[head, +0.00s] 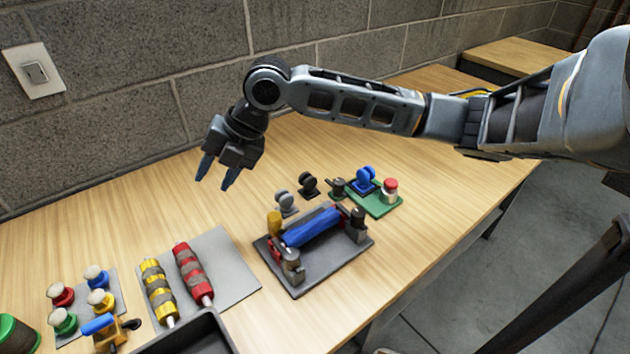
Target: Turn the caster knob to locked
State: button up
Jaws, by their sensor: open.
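A green plate (380,208) lies on the table right of centre. On it stand a blue caster-like part (365,180), a dark knob-like part (338,188) and a red-topped part (390,190). I cannot tell which one is the caster knob, nor whether it is locked. Loose grey (285,202) and black (308,184) caster-like parts stand just left of the plate. My gripper (213,183) is open and empty, pointing down above the table, well left of the green plate and apart from everything.
A dark fixture plate (322,268) with a blue roller stands in front of the casters. A grey mat (235,285) holds yellow and red rollers. Several colored knobs (95,275) and a dark tray (190,340) are front left. A block wall runs behind; table beneath my gripper is clear.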

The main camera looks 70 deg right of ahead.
aim_at(339, 182)
jog(key=s+d+f+g, duration=0.1)
jog(key=s+d, duration=0.2)
jog(key=s+d+f+g+h, duration=0.1)
jog(key=s+d, duration=0.1)
jog(key=d, duration=0.1)
jog(key=s+d+f+g+h, duration=0.1)
jog(key=s+d, duration=0.2)
jog(key=d, duration=0.1)
jog(key=shift+s+d+n, duration=0.1)
jog(key=shift+s+n, duration=0.2)
jog(key=shift+s, duration=0.05)
jog(key=s+d+g, duration=0.1)
jog(key=s+d, duration=0.1)
jog(key=s, duration=0.1)
jog(key=s+d+g, duration=0.1)
jog(key=s+d, duration=0.2)
jog(key=s+d+f+g+h, duration=0.1)
jog(key=s+d, duration=0.1)
jog(key=s, duration=0.2)
jog(key=shift+s+d, duration=0.1)
jog(key=shift+d, duration=0.3)
jog(key=shift+s+f, duration=0.1)
jog(key=shift+f, duration=0.2)
jog(key=shift+f+p, duration=0.45)
jog(key=shift+f, duration=3.15)
jog(key=shift+c, duration=0.3)
jog(key=c, duration=0.7)
